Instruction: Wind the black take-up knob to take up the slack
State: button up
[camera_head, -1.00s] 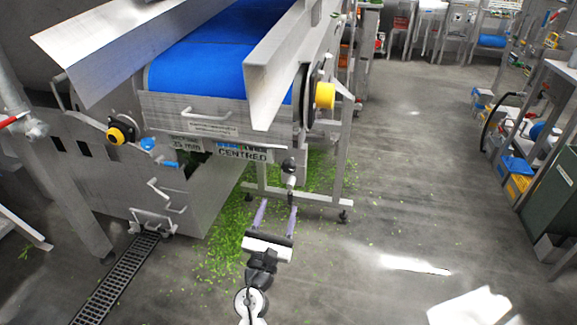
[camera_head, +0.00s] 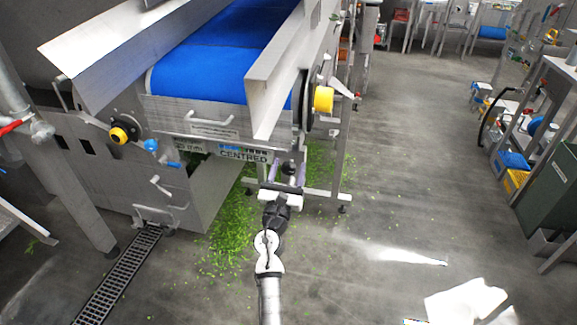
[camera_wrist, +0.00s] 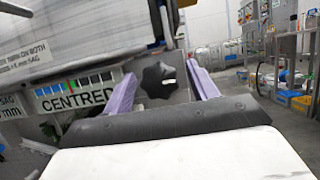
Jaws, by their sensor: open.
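The black take-up knob (camera_wrist: 158,80) is a lobed knob with a small white mark. In the wrist view it sits between the two purple fingers of my gripper (camera_wrist: 160,88), which are open with space on both sides of it. In the head view my gripper (camera_head: 287,175) is at the conveyor's front right corner, below the end plate. The knob (camera_head: 289,167) is partly hidden there behind the fingers. I cannot tell whether the fingers reach past the knob's face.
The blue conveyor belt (camera_head: 205,65) lies above, with a "CENTRED" label (camera_wrist: 75,97) left of the knob. Green leaf scraps (camera_head: 230,225) litter the floor.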

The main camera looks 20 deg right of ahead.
jog(key=shift+w+d+r, duration=0.1)
jog(key=shift+w, duration=0.05)
jog(key=c, duration=1)
jog(key=shift+m, duration=0.4)
